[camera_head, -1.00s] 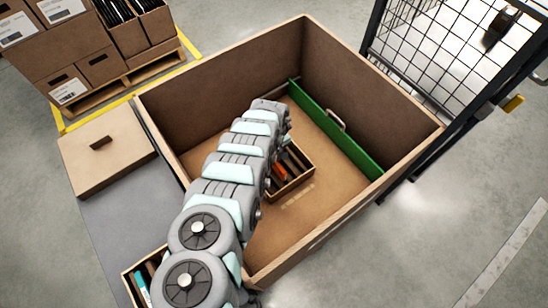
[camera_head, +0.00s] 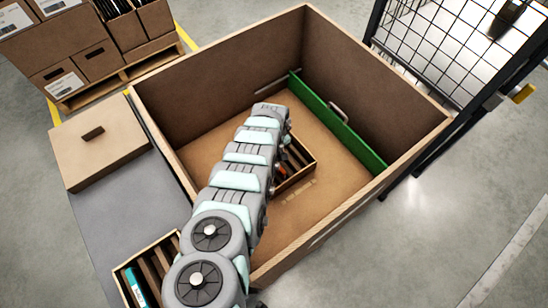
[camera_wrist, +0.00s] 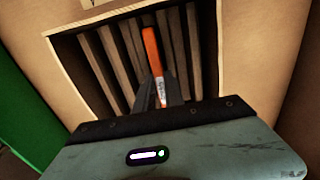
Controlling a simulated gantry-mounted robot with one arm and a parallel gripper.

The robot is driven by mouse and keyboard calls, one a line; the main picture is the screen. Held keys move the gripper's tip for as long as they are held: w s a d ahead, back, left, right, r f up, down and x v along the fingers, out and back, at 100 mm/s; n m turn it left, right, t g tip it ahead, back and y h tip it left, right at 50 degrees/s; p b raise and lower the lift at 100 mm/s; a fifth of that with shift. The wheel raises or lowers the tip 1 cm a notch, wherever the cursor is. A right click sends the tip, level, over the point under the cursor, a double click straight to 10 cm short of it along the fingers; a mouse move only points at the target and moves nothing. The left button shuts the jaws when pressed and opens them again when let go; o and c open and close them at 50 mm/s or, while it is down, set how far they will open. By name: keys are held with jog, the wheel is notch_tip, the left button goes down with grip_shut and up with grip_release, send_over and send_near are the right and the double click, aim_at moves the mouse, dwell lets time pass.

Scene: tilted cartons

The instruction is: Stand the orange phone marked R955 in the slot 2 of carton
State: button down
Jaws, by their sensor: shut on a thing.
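The orange phone (camera_wrist: 152,52) stands on edge between my gripper's fingers in the wrist view. My gripper (camera_wrist: 160,92) is shut on its near end. The slotted carton (camera_wrist: 66,48) lies around and below it, with several dark slots between pale dividers. The phone lines up with a middle slot. I cannot tell how deep it sits, and slot numbers and the R955 mark are not readable. In the head view the small carton (camera_head: 308,161) sits inside the big brown box, partly hidden by my arm. My gripper is hidden there.
The big box's tall walls (camera_head: 228,88) surround my arm. A green panel (camera_head: 340,125) with a handle stands along its right side. Another slotted carton (camera_head: 174,241) with a teal item (camera_head: 136,286) is at lower left. A lidded brown box (camera_head: 98,150) lies on the grey surface.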

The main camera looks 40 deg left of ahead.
jog(key=shift+f, duration=0.3)
dwell(0.6)
dwell(0.4)
jog(key=c, duration=1.3)
grip_release()
jog(key=shift+c, duration=0.2)
jog(key=shift+r, duration=0.15)
notch_tip(320, 180, up, 11)
jog(key=p, duration=0.5)
jog(key=shift+f, duration=0.2)
jog(key=shift+r, duration=0.1)
notch_tip(320, 180, up, 7)
jog(key=p, duration=0.5)
